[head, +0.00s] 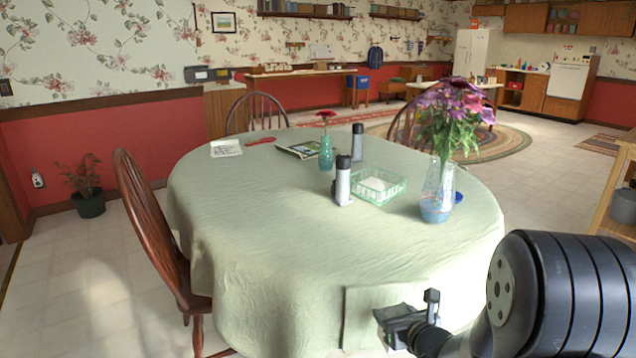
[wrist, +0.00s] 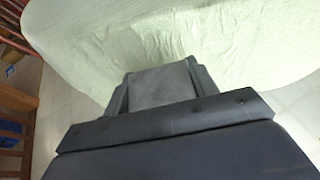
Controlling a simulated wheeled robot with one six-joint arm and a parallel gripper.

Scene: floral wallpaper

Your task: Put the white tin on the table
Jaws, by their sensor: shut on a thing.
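My gripper (head: 398,316) is low at the near side of the table (head: 250,230), in front of the hanging cloth and below the tabletop. In the wrist view my gripper (wrist: 160,85) has its fingers on both sides of a flat-faced, grey-looking thing (wrist: 162,86) and is shut on it. The thing is in shade, so I cannot tell whether it is the white tin. In the head view what I hold is not clear. I see no other white tin. The round table wears a pale green cloth, and its near and left part is bare.
On the table stand a flower vase (head: 438,190), a green basket (head: 378,187), two grey shakers (head: 343,182) (head: 357,143), a small teal vase (head: 326,155), a book (head: 300,150) and papers (head: 226,148). A wooden chair (head: 155,225) stands at the left.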

